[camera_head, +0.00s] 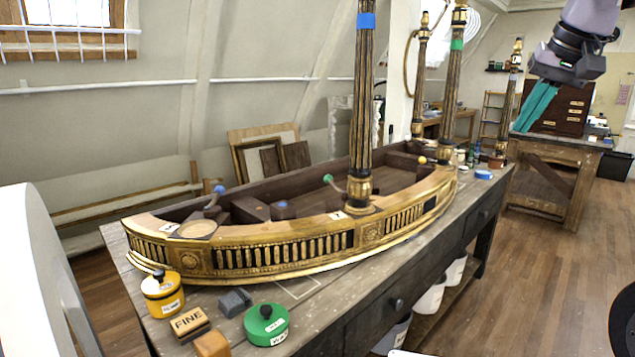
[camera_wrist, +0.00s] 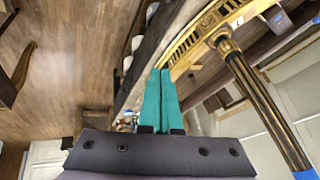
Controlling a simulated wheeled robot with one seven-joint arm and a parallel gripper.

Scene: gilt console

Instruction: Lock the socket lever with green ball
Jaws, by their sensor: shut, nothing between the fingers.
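The lever with the green ball (camera_head: 328,178) stands inside the gilt, boat-shaped console (camera_head: 290,240), just left of the base of the column with the blue band. Its thin stem leans toward that column base, and its socket is partly hidden behind the front rim. My gripper (camera_head: 523,126) is high at the upper right, well apart from the lever, its teal fingers pointing down and left. In the wrist view the gripper (camera_wrist: 160,72) shows its two fingers together with nothing between them. I cannot make out the green ball in the wrist view.
Another lever has a blue ball (camera_head: 219,188) at the left; a yellow ball (camera_head: 422,160) is at the right. Tall gilt columns (camera_head: 362,90) rise from the console. A yellow pot (camera_head: 162,294), a green pot (camera_head: 266,325) and small blocks stand in front on the workbench (camera_head: 350,312).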

